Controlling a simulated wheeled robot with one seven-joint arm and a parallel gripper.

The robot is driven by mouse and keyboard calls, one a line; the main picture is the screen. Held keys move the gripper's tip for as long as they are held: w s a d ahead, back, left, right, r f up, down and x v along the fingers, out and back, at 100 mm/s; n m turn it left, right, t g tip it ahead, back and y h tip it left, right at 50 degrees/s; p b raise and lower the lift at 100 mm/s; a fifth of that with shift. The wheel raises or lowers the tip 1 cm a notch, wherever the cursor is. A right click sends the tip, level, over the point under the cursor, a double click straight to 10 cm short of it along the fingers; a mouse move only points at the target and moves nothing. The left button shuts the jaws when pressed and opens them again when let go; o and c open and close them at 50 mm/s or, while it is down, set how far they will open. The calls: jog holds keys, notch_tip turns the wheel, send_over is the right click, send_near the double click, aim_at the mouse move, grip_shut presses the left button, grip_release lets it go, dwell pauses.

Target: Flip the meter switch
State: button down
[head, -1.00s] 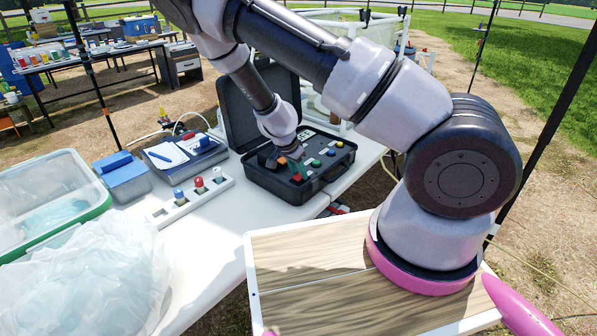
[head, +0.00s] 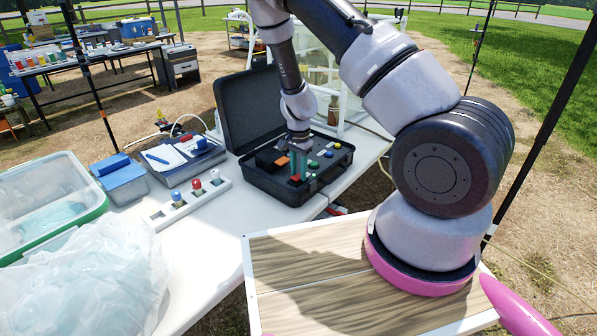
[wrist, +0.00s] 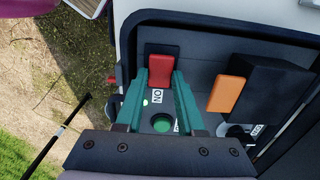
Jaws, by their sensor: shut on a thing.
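The meter is a black case (head: 335,181) lying open on the white table, with its lid (head: 243,108) raised at the back. In the wrist view a red rocker switch (wrist: 162,66) sits on its dark panel (wrist: 204,62) beside a small white "ON" label (wrist: 157,96). My gripper (head: 298,170) points down into the near part of the case. In the wrist view its teal fingers (wrist: 161,78) stand on either side of the red switch, shut on it. The finger contact is partly hidden.
An orange block (wrist: 226,94) and a black block (wrist: 268,100) stand close right of my fingers in the wrist view. Left of the case are a white rack (head: 160,217) with colored-cap vials, a blue box (head: 125,182) and a clear bin (head: 45,195).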

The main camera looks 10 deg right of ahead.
aim_at(299, 176)
jog(key=c, duration=0.8)
grip_release()
notch_tip(299, 176, up, 11)
